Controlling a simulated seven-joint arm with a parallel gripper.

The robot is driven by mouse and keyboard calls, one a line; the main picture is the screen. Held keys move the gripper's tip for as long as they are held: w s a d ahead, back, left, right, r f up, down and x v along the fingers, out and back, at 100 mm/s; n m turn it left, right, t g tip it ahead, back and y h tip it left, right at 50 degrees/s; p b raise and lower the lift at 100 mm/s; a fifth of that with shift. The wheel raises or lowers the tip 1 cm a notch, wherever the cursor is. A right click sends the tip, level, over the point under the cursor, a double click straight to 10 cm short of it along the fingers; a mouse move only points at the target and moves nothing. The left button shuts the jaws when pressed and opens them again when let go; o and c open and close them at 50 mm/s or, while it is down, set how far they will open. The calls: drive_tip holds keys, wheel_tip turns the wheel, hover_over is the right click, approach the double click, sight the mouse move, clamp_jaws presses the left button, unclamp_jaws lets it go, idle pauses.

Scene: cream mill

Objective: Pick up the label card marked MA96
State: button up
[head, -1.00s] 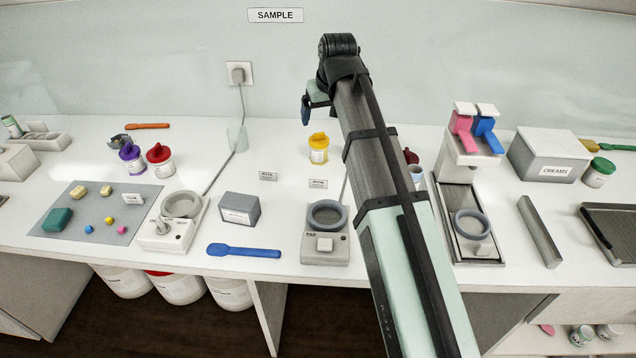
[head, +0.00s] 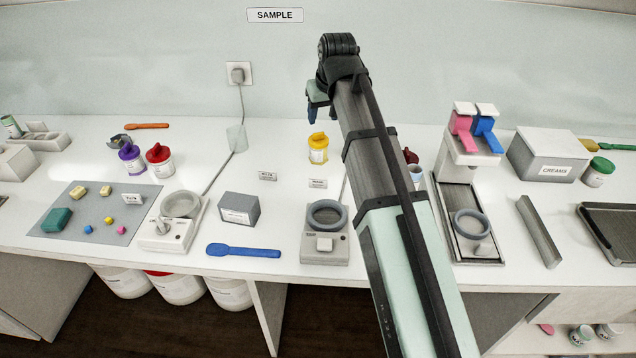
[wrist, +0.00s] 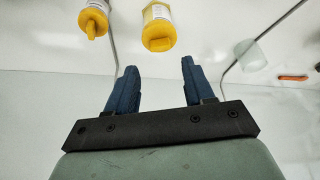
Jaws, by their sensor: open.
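Two small label cards stand on the counter in the head view: a left one (head: 268,176) and a right one (head: 318,184). A third small card (head: 132,198) stands on the grey mat. Their print is too small to read surely, so I cannot tell which is MA96. My gripper (wrist: 155,85) is open in the wrist view, its two blue fingers apart with nothing between them. In the head view it hangs near the back wall, above and behind the cards, partly hidden by my arm. No card shows in the wrist view.
A yellow-lidded jar (head: 318,150) stands behind the right card. A grey box (head: 239,209), a scale with a ring (head: 325,245) and a blue spatula (head: 243,251) lie in front. A clear beaker (head: 237,138) and a cable are behind. Counter around the two cards is fairly clear.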

drive_tip(key=shift+c, duration=1.1)
drive_tip(key=n+g+h, duration=0.2)
drive_tip(key=n+g, duration=0.2)
drive_tip(key=n, duration=0.9)
hover_over(318, 178)
drive_tip(key=f, duration=0.9)
drive_tip(key=shift+w+a+f, duration=0.2)
drive_tip(key=shift+a+f, duration=0.05)
drive_tip(key=shift+f, duration=0.05)
drive_tip(key=shift+s+d+f, duration=0.1)
drive_tip(key=shift+d+f, duration=0.05)
drive_tip(key=shift+f, duration=1.2)
drive_tip(key=shift+s+d+f, duration=0.1)
drive_tip(key=shift+f, duration=1.2)
clamp_jaws()
